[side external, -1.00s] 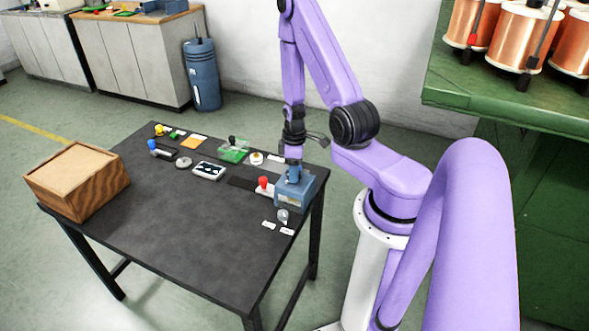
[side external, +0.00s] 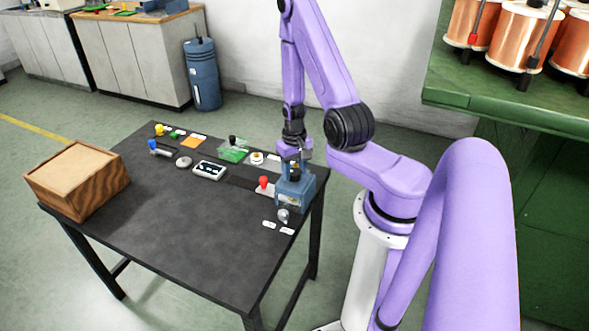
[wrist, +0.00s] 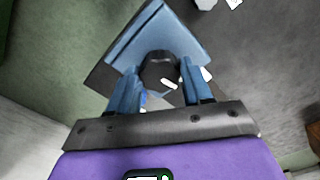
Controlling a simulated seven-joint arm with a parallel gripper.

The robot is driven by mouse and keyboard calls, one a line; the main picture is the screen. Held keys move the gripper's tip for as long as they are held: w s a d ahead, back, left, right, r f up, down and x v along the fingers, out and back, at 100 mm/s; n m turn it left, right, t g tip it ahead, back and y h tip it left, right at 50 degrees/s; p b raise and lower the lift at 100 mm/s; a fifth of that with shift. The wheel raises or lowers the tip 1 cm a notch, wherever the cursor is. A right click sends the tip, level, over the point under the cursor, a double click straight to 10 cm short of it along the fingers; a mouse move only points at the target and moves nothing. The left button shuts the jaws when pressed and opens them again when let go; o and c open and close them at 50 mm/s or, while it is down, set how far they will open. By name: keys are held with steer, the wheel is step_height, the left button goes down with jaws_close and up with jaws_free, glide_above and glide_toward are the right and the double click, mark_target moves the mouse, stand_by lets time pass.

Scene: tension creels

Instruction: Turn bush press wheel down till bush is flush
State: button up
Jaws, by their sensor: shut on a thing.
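The bush press is a blue-grey block (side external: 295,193) at the right edge of the black table. Its dark round wheel (wrist: 160,69) shows in the wrist view on top of the blue body. My gripper (side external: 294,170) points down over the press. In the wrist view its two blue fingers (wrist: 157,82) stand on either side of the wheel and are shut on it. The bush is not clearly visible, so I cannot tell how it sits.
A red knob (side external: 264,182) stands close to the left of the press. A grey round piece (side external: 283,215) and white labels (side external: 287,231) lie in front of it. Several small devices line the table's back edge. A wooden box (side external: 78,180) stands at the left. The table's middle is clear.

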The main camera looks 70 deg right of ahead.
mark_target(294, 172)
steer(key=m, duration=0.5)
steer(key=shift+w+m, duration=0.1)
steer(key=shift+m, duration=0.3)
stand_by(0.4)
steer(key=o, duration=1)
steer(key=shift+o, duration=0.2)
step_height(294, 172, up, 18)
steer(key=shift+f, duration=0.25)
